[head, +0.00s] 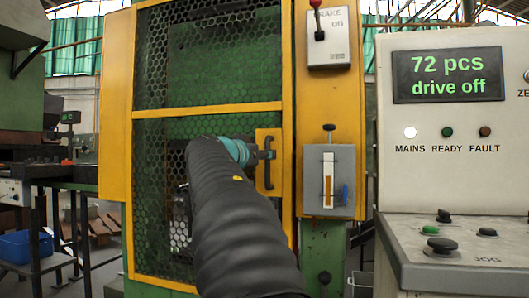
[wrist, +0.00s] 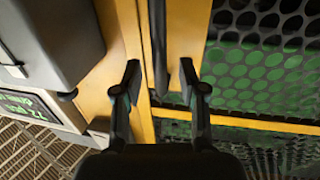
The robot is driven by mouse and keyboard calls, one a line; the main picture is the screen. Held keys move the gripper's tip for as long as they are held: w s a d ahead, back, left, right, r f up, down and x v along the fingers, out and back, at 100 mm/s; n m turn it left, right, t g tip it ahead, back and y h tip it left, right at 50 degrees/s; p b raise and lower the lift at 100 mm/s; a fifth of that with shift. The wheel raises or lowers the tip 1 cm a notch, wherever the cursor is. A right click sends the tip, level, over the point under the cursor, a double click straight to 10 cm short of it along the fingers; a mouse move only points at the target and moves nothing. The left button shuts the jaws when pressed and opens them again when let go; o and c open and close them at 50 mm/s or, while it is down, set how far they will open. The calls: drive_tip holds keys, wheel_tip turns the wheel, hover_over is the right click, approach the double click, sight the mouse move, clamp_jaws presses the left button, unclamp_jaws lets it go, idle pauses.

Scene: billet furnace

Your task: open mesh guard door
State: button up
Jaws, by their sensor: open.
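The mesh guard door (head: 208,107) is a yellow frame with dark hexagonal mesh, standing shut against the yellow post at its right. Its dark upright bar handle (head: 268,172) sits on a yellow plate at the door's right edge. My gripper (head: 262,154) is at the handle's upper part, partly hidden behind my arm in the head view. In the wrist view my gripper (wrist: 160,72) is open, with the dark handle bar (wrist: 158,45) showing between its two fingers. I cannot tell whether either finger touches it. The mesh (wrist: 255,60) lies at the right there.
Right of the door, the yellow post carries a brake lever box (head: 328,35) and a grey box with a gauge (head: 328,180). A control console (head: 455,165) stands farther right, its display reading "72 pcs drive off". A blue bin (head: 25,245) sits at far left.

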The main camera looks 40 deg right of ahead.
sight(267, 182)
drive_tip(key=shift+x, duration=1.65)
clamp_jaws()
